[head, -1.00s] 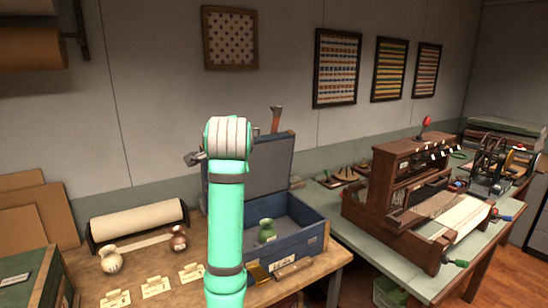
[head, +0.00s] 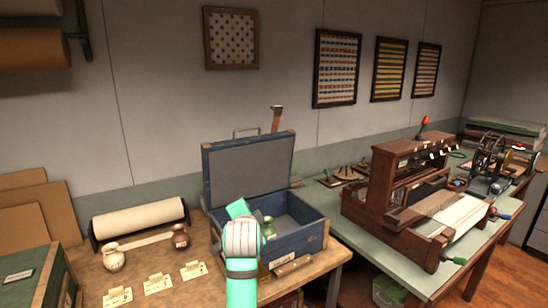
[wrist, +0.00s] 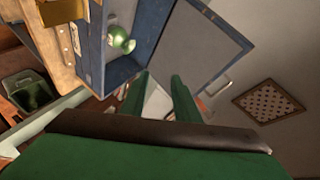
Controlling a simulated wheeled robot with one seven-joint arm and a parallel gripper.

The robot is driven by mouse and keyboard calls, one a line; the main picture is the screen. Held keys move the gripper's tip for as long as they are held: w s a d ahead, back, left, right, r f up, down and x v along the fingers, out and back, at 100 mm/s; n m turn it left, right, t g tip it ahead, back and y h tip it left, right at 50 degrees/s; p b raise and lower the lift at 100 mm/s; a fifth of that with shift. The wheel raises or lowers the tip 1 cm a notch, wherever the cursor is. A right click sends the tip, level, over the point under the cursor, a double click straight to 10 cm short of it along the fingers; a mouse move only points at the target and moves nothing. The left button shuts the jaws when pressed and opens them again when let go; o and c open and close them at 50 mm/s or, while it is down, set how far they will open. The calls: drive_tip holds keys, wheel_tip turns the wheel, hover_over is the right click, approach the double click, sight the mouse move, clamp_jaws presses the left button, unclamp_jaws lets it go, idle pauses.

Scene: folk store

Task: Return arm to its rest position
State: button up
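My arm (head: 242,245) shows in the head view at the lower middle, bent, in front of the blue case. My gripper (wrist: 161,80) shows in the wrist view as two green fingers with a clear gap between them. It is open and nothing is between the fingers. In the head view I cannot make out the fingers; the arm hides them. The wrist view is tilted and has the open blue case (wrist: 207,50) just beyond the fingers.
The open blue case (head: 310,232) holds a green vase (head: 269,226). Two small vases (head: 114,258) (head: 180,237), a paper roll (head: 138,218) and several cards (head: 158,283) stand left. A wooden loom (head: 400,195) occupies the right table.

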drive_tip(key=s+d+f+n, duration=0.3)
drive_tip(key=s+f, duration=0.9)
drive_tip(key=f, duration=0.5)
drive_tip(key=s+d+f+n, duration=0.3)
drive_tip(key=s+f, duration=0.9)
drive_tip(key=f, duration=0.5)
drive_tip(key=s+d+f+n+t, duration=0.1)
drive_tip(key=s+f+n, duration=0.1)
drive_tip(key=s, duration=0.8)
drive_tip(key=s+d+f+n, duration=0.1)
drive_tip(key=s, duration=0.8)
drive_tip(key=s+r+n, duration=0.1)
drive_tip(key=s+r, duration=0.2)
drive_tip(key=s, duration=0.6)
drive_tip(key=s+r+n, duration=0.2)
drive_tip(key=s+r, duration=0.2)
drive_tip(key=s, duration=0.5)
drive_tip(key=shift+s+a+t+h, duration=0.2)
drive_tip(key=shift+s+t+h, duration=0.15)
drive_tip(key=shift+t+h, duration=0.05)
